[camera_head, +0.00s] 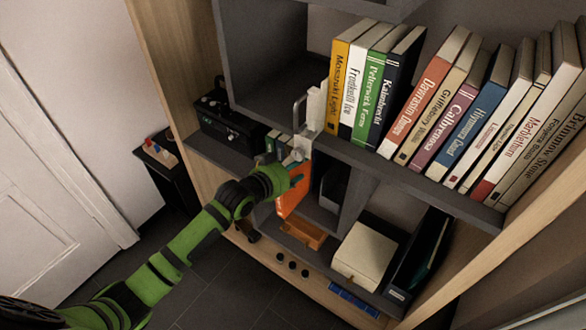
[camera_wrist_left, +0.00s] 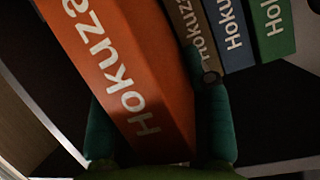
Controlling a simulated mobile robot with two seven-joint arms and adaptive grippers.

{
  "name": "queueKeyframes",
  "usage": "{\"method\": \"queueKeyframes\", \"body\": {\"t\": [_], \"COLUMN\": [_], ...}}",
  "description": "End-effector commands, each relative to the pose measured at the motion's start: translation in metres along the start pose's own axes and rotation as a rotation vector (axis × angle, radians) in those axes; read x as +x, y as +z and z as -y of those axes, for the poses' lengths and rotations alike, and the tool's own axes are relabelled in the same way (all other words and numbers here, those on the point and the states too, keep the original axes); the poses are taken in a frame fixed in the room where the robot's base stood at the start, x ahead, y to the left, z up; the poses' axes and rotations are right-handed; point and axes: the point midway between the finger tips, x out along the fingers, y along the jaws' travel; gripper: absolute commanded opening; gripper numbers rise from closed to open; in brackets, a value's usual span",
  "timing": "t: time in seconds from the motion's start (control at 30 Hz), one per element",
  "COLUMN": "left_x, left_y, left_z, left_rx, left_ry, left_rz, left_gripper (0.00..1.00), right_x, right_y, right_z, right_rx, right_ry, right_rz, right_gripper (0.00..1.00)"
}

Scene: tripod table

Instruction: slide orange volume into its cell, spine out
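The orange volume (camera_head: 292,200) is in my left gripper (camera_head: 291,178), in front of the middle row of the shelf unit. In the left wrist view the orange volume (camera_wrist_left: 135,75) stands between the two green fingers of the left gripper (camera_wrist_left: 155,130), its lettered spine "Hokuz..." facing the camera. A brown volume (camera_wrist_left: 190,35), a blue volume (camera_wrist_left: 228,35) and a green volume (camera_wrist_left: 270,28) with similar lettering stand just right of it. My right gripper is not in view.
A black device (camera_head: 235,122) sits left of the small set. Below are an orange tray (camera_head: 304,232) and a cream box (camera_head: 365,252). A dark shelf divider (camera_head: 355,195) stands to the right.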

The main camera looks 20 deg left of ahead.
Motion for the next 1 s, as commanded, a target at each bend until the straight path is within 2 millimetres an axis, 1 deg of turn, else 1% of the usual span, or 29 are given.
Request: {"method": "queueKeyframes", "body": {"t": [0.27, 0.33, 0.47, 0.57, 0.67, 0.9, 1.0], "left_x": [0.0, 0.0, -0.006, -0.018, -0.036, -0.086, -0.102], "left_y": [0.0, 0.003, 0.003, 0.003, 0.003, 0.002, 0.001], "left_z": [0.0, 0.0, 0.0, 0.0, 0.0, 0.0, 0.0], "left_rx": [0.0, 0.0, 0.0, 0.001, 0.002, 0.002, 0.003], "left_ry": [-0.001, -0.001, -0.001, 0.0, -0.001, 0.0, 0.0], "left_rz": [0.0, 0.008, 0.007, 0.006, 0.005, 0.003, 0.003], "left_gripper": [0.7, 0.7, 0.7, 0.7, 0.7, 0.7, 0.7], "right_x": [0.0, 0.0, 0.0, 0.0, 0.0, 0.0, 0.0], "right_y": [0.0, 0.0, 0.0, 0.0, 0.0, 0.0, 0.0], "right_z": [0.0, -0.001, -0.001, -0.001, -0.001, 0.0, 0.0], "right_rx": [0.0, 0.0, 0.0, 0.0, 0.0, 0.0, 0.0], "right_ry": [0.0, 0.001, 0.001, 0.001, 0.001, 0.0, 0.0], "right_rz": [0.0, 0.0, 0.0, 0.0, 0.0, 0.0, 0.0], "right_gripper": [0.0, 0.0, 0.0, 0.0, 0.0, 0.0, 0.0]}}
